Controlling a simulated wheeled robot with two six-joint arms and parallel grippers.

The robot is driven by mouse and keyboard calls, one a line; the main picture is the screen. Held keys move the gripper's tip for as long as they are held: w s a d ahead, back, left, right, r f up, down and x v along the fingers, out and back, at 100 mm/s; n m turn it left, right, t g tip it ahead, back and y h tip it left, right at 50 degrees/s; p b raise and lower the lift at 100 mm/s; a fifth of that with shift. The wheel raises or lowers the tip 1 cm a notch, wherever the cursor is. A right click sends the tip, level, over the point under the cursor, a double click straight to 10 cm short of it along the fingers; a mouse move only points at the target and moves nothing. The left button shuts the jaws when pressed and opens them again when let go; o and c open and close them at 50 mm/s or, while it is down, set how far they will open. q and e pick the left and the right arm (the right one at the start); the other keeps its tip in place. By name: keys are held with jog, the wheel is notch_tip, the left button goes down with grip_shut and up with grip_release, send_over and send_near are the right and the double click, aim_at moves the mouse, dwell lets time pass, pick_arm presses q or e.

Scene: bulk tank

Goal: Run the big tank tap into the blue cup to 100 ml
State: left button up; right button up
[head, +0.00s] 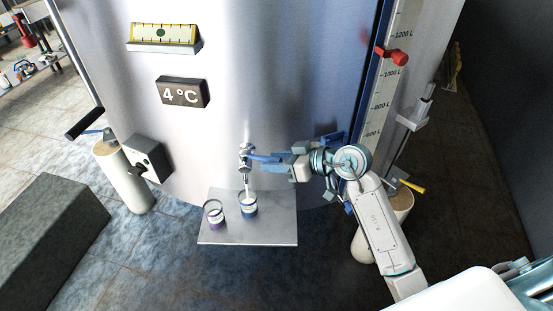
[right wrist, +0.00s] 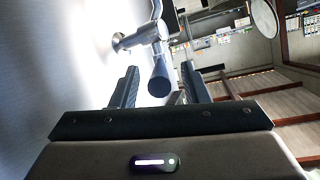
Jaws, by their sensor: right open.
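The metal tap (head: 245,150) sticks out low on the front of the big steel tank (head: 270,80). The blue cup (head: 248,204) stands upright on the grey shelf (head: 260,233), under the tap. A narrow pale line runs from the tap down to the cup; I cannot tell whether it is spout or liquid. The cup's level is too small to read. My right gripper (head: 263,157) is at the tap from the right. In the right wrist view, the tap's dark round handle end (right wrist: 160,80) lies between its open fingers (right wrist: 159,88). My left gripper is out of view.
A purple-banded cup (head: 214,215) stands on the shelf, left of the blue cup. A "4 °C" display (head: 182,93) and a yellow gauge (head: 163,34) are on the tank. A litre scale with a red marker (head: 393,56) stands right of my gripper. A dark block (head: 50,230) lies left.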

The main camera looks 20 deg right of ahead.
grip_shut()
jog(key=w+n+g+y+p, duration=0.1)
jog(key=w+d+n+g+y+p, duration=0.1)
jog(key=n+g+p, duration=0.1)
jog(key=w+d+n+g+p, duration=0.1)
jog(key=n+g+p, duration=0.1)
jog(key=shift+w+y, duration=0.2)
jog(key=shift+y, duration=0.2)
grip_release()
jog(key=shift+d, duration=0.15)
